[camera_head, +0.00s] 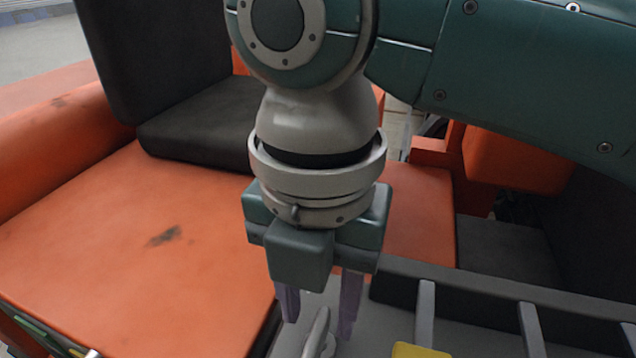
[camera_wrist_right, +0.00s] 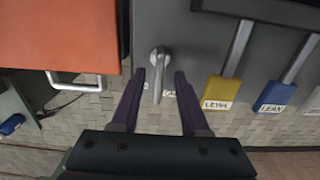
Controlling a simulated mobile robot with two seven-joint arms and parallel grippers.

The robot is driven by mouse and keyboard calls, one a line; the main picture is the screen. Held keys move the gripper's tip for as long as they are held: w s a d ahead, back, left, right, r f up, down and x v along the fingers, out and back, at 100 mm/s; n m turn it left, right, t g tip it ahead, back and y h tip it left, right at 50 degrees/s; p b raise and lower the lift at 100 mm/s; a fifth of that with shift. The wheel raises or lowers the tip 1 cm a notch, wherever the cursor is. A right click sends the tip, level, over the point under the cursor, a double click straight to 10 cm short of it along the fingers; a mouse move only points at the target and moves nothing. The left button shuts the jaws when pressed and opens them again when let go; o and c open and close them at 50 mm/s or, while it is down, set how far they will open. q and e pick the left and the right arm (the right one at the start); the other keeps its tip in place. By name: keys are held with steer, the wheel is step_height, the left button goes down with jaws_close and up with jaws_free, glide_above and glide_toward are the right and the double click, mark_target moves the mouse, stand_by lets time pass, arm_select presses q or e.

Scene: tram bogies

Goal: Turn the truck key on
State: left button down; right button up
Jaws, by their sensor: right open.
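The truck key (camera_wrist_right: 158,73) is a grey metal handle on the grey control panel (camera_wrist_right: 185,40). In the right wrist view it lies between the two purple fingers of my right gripper (camera_wrist_right: 160,80), with a gap on both sides. In the head view the key (camera_head: 317,333) shows at the bottom, between and just beyond the fingertips of my right gripper (camera_head: 318,315). My right gripper is open and points down at the panel. I cannot tell if it touches the key. My left gripper is in neither view.
To the right of the key, a yellow lever (camera_wrist_right: 221,92) and a blue lever (camera_wrist_right: 273,97) with labels hang from the panel. An orange vehicle body (camera_head: 120,250) with a black seat (camera_head: 200,135) lies left and behind. A white handle (camera_wrist_right: 75,84) is at the left.

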mark_target(318, 328)
steer(key=shift+f, duration=1.8)
steer(key=shift+c, duration=0.2)
jaws_close()
